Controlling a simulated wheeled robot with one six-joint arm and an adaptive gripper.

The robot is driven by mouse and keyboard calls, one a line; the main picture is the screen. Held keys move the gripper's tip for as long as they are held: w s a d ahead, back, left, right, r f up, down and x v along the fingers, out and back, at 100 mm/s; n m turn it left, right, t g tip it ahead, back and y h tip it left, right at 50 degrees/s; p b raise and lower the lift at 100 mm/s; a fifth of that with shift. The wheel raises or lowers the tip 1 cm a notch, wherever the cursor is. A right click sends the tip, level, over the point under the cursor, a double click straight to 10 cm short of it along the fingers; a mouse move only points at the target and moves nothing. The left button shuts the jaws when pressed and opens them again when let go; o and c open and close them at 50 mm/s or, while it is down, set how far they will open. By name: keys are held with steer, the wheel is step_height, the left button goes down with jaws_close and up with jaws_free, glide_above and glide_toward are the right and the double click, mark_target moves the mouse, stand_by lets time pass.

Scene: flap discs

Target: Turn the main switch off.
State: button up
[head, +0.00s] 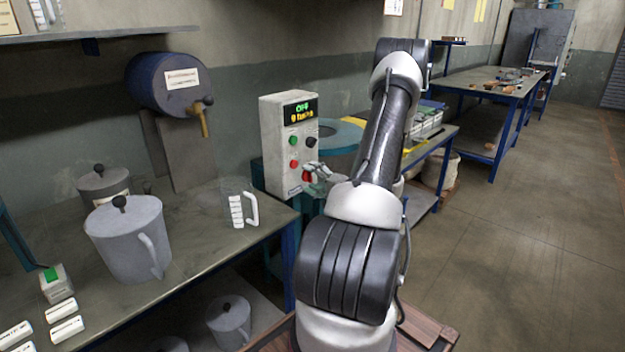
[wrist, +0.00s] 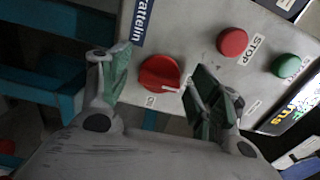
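The main switch is a red rotary knob (wrist: 158,74) low on the face of a grey control box (head: 272,150). In the wrist view a white mark on the knob points toward the right finger, with small labels beside it. My gripper (wrist: 162,80) is open, with one green-padded finger on each side of the knob. The right finger is close to the knob and a gap shows at the left; I cannot tell if either touches. In the head view my gripper (head: 316,172) is at the box's lower right, partly covering the red knob (head: 307,175).
A red STOP button (wrist: 232,42) and a green button (wrist: 285,66) are near the right finger. The box's lit display (head: 299,111) shows green and yellow text. A bench (head: 205,235) with jugs is at left; open floor (head: 520,240) lies at right.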

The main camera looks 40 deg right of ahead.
steer(key=s, duration=1.2)
steer(key=shift+d, duration=0.45)
